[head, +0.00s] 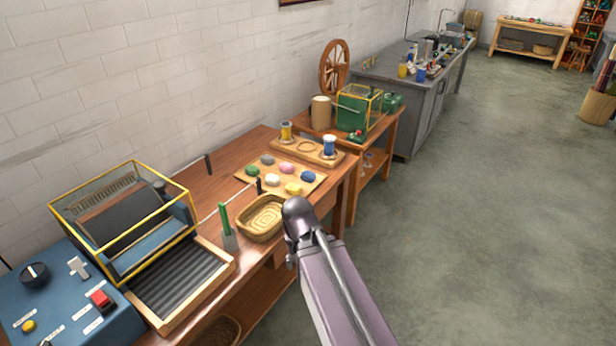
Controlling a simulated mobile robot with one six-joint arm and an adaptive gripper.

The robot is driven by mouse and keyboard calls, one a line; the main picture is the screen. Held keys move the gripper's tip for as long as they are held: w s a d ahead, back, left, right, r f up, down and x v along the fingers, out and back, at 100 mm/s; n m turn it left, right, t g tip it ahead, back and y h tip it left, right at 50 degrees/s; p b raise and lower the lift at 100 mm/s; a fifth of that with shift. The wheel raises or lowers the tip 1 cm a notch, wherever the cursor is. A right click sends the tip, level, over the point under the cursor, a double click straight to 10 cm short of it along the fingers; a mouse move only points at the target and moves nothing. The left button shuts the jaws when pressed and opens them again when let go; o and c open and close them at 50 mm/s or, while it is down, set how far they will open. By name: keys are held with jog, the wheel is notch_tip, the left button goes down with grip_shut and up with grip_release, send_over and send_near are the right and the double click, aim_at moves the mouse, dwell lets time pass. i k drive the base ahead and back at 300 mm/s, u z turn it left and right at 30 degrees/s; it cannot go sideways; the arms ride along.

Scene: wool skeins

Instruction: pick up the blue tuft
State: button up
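The blue tuft (308,177) is a small rounded lump at the right end of a pale wooden board (322,182) on the workbench. Pink (287,168), grey (268,159), green (251,170), white (272,180) and yellow (293,189) tufts lie on the same board, spaced apart. My arm reaches up from the bottom of the head view, its dark rounded joint just in front of the board, near the bench edge. No gripper fingers can be made out, so the gripper's place and state do not show.
A woven basket (261,218) stands in front of the board. Behind it, a wooden rack (306,148) holds a yellow spool (286,132) and a blue spool (329,146). A yellow-framed carding machine (125,222) and blue control box (68,296) stand left. The floor at right is clear.

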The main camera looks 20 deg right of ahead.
aim_at(306, 176)
jog(key=u, duration=0.05)
jog(key=i, duration=0.9)
jog(key=z, duration=0.05)
